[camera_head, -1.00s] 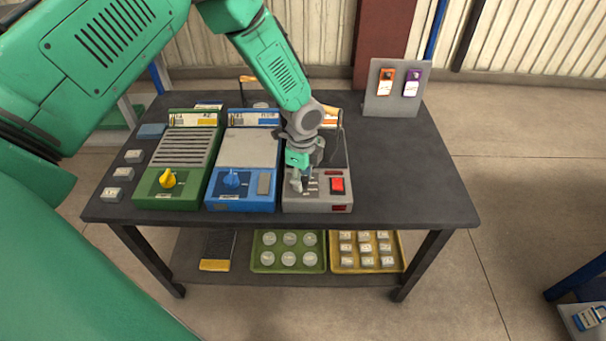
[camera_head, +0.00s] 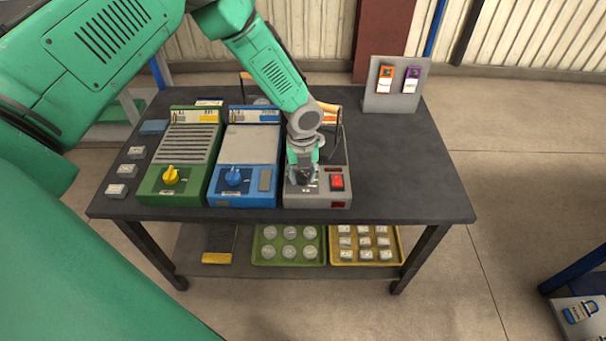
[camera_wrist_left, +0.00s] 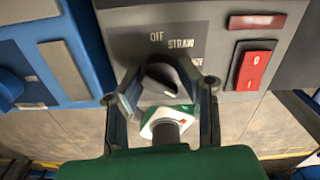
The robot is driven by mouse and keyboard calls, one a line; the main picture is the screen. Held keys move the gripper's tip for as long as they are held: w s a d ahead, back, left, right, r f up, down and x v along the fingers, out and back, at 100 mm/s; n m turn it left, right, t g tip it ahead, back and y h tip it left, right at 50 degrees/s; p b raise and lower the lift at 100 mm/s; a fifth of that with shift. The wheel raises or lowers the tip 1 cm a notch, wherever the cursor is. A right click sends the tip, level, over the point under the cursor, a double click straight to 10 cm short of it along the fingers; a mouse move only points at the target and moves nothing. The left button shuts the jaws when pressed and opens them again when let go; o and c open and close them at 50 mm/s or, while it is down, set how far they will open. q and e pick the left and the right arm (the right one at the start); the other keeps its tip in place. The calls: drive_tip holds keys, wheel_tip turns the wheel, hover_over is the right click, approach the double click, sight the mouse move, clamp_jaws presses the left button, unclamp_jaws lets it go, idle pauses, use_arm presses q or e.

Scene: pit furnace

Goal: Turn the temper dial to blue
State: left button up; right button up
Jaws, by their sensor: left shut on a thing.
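The temper dial (camera_wrist_left: 162,78) is a dark knob on the front panel of a grey unit (camera_head: 342,201). The letters STRAW show beside it in the left wrist view; other lettering is partly covered. I cannot read the blue mark or tell exactly where the dial points. My left gripper (camera_head: 301,178) points down over the panel and hides the dial in the head view. In the left wrist view its fingers (camera_wrist_left: 160,88) are on both sides of the dial, shut on it. My right gripper is not in view.
A red rocker switch (camera_wrist_left: 254,66) sits right of the dial. A blue unit (camera_head: 247,158) with a blue knob and a green unit (camera_head: 186,160) with a yellow knob stand to the left. Trays are on the shelf below.

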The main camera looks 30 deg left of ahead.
use_arm(q)
drive_tip(key=m, duration=0.6)
drive_tip(key=shift+w+a+r+m, duration=0.1)
drive_tip(key=shift+w+r+m, duration=0.05)
drive_tip(key=shift+w+m, duration=0.15)
idle(0.4)
drive_tip(key=o, duration=1.1)
drive_tip(key=shift+o, duration=0.2)
drive_tip(key=shift+s, duration=0.1)
wheel_tip(320, 180, up, 12)
drive_tip(key=shift+f, duration=0.2)
